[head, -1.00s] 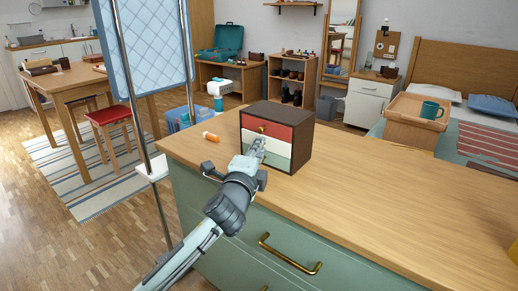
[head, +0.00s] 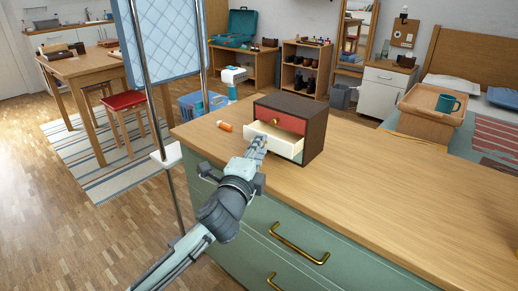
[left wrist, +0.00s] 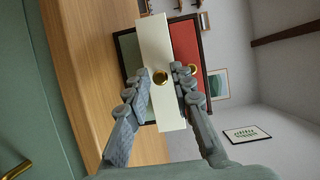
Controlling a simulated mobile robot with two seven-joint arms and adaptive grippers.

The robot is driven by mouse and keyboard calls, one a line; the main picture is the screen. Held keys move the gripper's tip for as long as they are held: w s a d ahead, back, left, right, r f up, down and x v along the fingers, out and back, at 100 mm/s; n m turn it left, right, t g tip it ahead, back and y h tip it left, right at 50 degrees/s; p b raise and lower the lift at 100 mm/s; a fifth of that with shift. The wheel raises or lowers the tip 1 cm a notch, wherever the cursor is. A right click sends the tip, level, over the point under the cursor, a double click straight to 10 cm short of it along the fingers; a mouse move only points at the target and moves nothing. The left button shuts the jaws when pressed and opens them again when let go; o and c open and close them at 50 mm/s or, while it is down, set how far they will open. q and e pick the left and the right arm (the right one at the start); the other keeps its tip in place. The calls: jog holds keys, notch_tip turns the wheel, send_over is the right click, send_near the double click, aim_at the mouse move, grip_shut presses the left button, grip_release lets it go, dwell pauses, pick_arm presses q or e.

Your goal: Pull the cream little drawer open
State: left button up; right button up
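The small dark-brown cabinet (head: 315,128) stands on the wooden counter top. Its cream drawer (head: 285,149) sticks out of the cabinet in the head view, with its inside partly showing. The red drawer (head: 285,119) above it is shut. My left gripper (head: 257,146) is at the front of the cream drawer. A gap shows between the knob and the right finger. My right gripper is out of view.
The counter top (head: 400,180) is clear to the right. A metal stand with a blue quilted panel (head: 165,40) rises at the left.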

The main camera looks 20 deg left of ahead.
pick_arm(q)
jog(key=s, duration=1.2)
jog(key=shift+d, duration=0.4)
jog(key=s+a+f+n+g+y, duration=0.1)
jog(key=s+a+f+n+g, duration=0.2)
jog(key=f, duration=0.6)
jog(key=a+f+n+g+y, duration=0.1)
jog(key=a+f+n+g, duration=0.3)
jog(key=f, duration=0.6)
jog(key=s+f+n+g+h, duration=0.1)
jog(key=s+f+n+g, duration=0.6)
jog(key=s+f, duration=0.8)
notch_tip(320, 180, down, 4)
jog(key=shift+s+d+f+n+g+h, duration=0.3)
jog(key=shift+n+g+h, duration=0.1)
jog(key=shift+n, duration=0.4)
